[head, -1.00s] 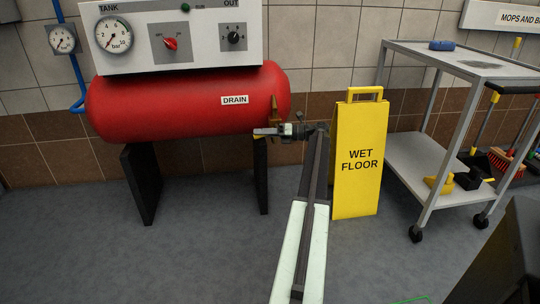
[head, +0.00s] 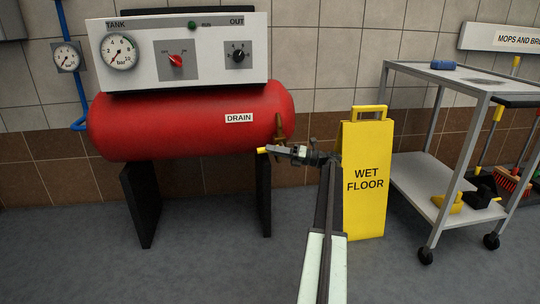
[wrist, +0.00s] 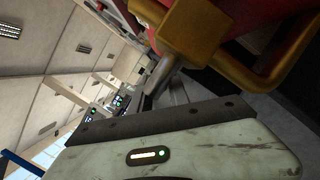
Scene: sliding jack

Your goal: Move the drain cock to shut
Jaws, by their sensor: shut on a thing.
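The brass drain cock (head: 279,128) sits at the lower right end of the red tank (head: 180,125), right of the DRAIN label (head: 239,118). My gripper (head: 282,151) reaches in from the right, below the brass body. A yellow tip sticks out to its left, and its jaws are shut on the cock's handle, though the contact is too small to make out. In the wrist view, a yellow-brass block and bent bar (wrist: 190,30) are close at the top, against the red tank. The handle's exact angle is hard to tell.
A yellow WET FLOOR sign (head: 365,180) stands right behind my arm. A grey trolley (head: 428,200) is further right. Black legs (head: 140,205) support the tank. A white gauge panel (head: 190,60) sits above it. Floor in front of the tank is clear.

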